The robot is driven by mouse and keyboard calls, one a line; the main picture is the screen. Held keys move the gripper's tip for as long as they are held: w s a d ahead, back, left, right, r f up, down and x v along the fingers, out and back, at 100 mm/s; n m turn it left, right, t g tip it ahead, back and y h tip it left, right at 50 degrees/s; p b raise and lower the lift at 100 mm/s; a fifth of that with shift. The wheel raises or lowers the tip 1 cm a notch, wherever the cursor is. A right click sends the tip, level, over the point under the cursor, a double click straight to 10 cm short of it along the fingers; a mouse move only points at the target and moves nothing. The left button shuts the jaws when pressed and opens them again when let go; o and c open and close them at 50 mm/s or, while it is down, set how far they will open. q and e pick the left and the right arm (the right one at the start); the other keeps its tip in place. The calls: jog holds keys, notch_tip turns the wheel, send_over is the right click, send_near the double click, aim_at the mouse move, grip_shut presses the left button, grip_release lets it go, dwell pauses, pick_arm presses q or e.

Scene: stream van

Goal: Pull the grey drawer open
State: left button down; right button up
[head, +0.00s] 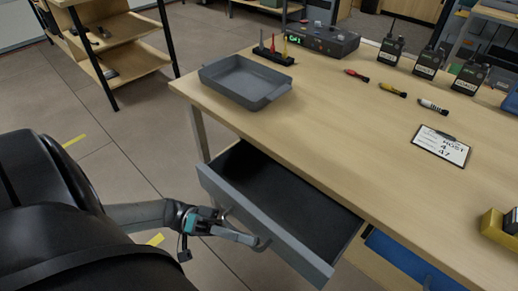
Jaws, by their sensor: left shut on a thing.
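The grey drawer (262,232) is under the wooden table and stands partly open, with its dark empty inside (290,198) showing. Its bar handle (262,243) is on the front panel. My left gripper (256,240) comes in from the left and is shut on the handle. The handle is partly hidden by the fingers. My right gripper is not in the head view.
On the wooden table (350,130) are a grey tray (240,80), a control box (322,38), several radios, screwdriver-like tools (392,89) and a clipboard (441,145). A blue drawer or bin (400,262) is below at right. A shelf (125,45) stands at the back left.

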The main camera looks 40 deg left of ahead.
pick_arm(q)
jog(key=s+p, duration=0.2)
jog(key=s, duration=0.5)
jog(key=shift+a, duration=0.3)
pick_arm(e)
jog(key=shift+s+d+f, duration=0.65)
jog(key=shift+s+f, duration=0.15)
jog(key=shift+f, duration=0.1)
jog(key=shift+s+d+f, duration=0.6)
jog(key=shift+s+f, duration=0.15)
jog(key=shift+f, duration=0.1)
pick_arm(q)
jog(key=c, duration=0.9)
grip_release()
